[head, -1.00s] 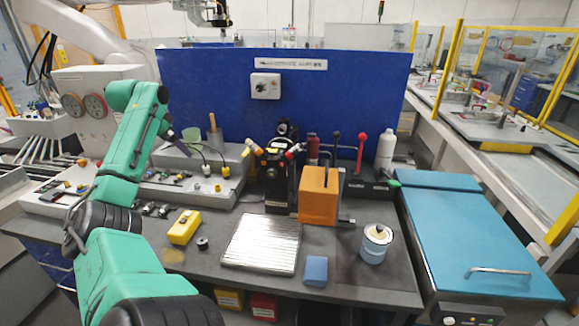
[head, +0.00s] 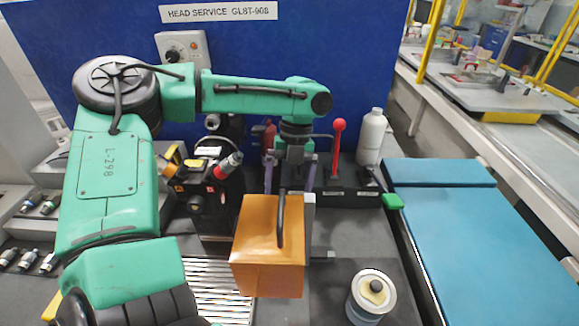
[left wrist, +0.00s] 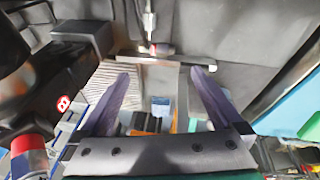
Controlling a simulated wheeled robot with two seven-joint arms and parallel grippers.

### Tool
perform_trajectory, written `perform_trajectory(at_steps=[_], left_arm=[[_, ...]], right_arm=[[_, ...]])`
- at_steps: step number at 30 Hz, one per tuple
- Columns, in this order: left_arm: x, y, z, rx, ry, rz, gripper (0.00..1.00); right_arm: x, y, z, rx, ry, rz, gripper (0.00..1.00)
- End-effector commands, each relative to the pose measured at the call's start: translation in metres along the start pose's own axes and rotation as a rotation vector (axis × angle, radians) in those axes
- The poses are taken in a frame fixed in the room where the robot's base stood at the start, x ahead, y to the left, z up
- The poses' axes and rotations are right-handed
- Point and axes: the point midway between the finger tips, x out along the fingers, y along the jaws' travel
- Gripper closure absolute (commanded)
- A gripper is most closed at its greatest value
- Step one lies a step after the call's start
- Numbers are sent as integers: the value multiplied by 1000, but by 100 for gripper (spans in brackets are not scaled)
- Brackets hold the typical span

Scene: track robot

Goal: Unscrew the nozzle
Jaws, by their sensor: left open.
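I cannot make out the nozzle with certainty. A dark head unit (head: 196,200) with a red-and-grey knob (head: 229,165) stands against the blue panel. An orange block (head: 268,245) stands at its right, towards the front. My left gripper (head: 289,178) hangs behind and above the orange block, fingers pointing down. Its two purple fingers are apart in the left wrist view (left wrist: 160,90), with nothing visible gripped between them. Beyond them the wrist view shows a pale metal bar (left wrist: 165,60), blurred. My right gripper is not in view.
A white bottle (head: 370,138) and a red-knobbed lever (head: 337,148) stand at the right rear. A round tin (head: 370,296) stands at the front right. A ribbed metal plate (head: 212,280) lies left of the orange block. A teal-topped bench (head: 480,250) adjoins on the right.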

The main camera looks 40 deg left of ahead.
Motion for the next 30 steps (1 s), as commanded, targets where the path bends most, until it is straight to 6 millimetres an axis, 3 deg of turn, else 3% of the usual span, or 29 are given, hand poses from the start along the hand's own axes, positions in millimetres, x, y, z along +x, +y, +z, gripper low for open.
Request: perform_trajectory(at_steps=[4,8,13,21,25,30], left_arm=[[5,0,-1,5,3,4,0],[24,1,-2,5,5,5,0],[65,1,-2,3,6,6,0],[126,1,-1,2,3,5,0],[142,1,-1,2,1,2,0],[146,0,0,2,0,0,0]], right_arm=[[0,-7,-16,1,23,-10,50],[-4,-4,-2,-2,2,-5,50],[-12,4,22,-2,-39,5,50],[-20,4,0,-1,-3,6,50],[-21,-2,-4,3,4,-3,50],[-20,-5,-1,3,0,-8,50]])
